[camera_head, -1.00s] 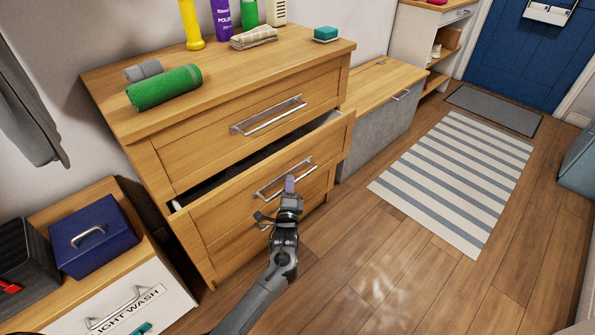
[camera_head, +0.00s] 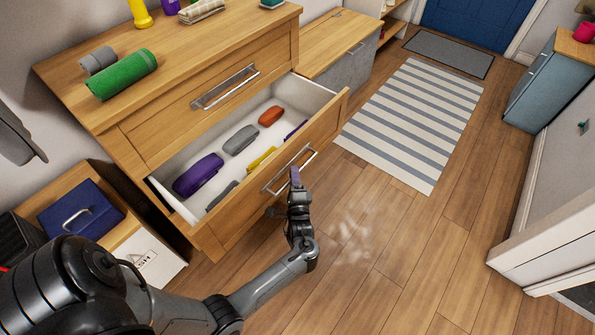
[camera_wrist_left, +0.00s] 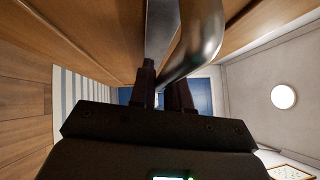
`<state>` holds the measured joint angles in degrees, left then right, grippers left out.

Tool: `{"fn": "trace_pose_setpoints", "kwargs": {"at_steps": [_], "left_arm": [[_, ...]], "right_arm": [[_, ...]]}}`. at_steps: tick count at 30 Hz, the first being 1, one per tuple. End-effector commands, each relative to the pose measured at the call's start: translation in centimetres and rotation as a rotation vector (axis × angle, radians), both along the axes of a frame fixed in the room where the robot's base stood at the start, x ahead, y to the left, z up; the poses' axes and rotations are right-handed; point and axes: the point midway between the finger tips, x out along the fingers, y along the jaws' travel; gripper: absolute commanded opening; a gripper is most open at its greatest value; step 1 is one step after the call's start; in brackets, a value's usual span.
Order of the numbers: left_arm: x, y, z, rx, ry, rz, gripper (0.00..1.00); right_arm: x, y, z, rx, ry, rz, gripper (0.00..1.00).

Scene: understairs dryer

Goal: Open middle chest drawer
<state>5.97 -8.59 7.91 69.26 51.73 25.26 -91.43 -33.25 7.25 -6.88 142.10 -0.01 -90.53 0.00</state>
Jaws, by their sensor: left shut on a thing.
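The wooden chest (camera_head: 130,125) stands against the wall at the left in the head view. Its middle drawer (camera_head: 325,125) is pulled well out, showing a white interior with several items in it. My left gripper (camera_head: 290,180) is at the drawer's metal bar handle (camera_head: 289,170) and is shut on it. In the left wrist view the gripper fingers (camera_wrist_left: 165,95) close around the handle bar (camera_wrist_left: 195,45), against the wooden front. The top drawer (camera_head: 215,90) is shut. The lower part of the chest is mostly hidden. My right gripper is not in view.
In the drawer lie a purple case (camera_head: 198,175), a grey case (camera_head: 240,139) and a red item (camera_head: 270,116). A green towel roll (camera_head: 122,74) lies on top. A low cabinet with a blue box (camera_head: 80,210) stands left. A striped rug (camera_head: 415,120) and open floor lie right.

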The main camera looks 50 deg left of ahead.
Motion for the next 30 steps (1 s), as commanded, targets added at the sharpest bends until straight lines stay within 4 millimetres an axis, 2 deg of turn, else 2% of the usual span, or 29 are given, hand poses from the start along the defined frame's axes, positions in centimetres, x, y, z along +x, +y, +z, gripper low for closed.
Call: {"fn": "trace_pose_setpoints", "kwargs": {"at_steps": [10,11,14,15,30], "left_arm": [[-0.08,0.07,0.10,0.002,-0.002,0.006,0.00],[-0.09,0.08,0.09,0.002,-0.001,0.006,0.19],[-0.08,0.06,0.08,0.002,-0.001,0.005,0.34],[-0.08,0.07,0.07,0.002,-0.001,0.005,0.36],[-0.35,-0.33,-0.12,0.000,0.001,0.003,0.36]], "right_arm": [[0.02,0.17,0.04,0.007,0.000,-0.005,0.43],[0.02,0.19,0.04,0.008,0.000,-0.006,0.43],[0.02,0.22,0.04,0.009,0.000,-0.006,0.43],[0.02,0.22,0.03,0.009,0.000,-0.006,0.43],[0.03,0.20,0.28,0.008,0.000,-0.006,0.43]]}}
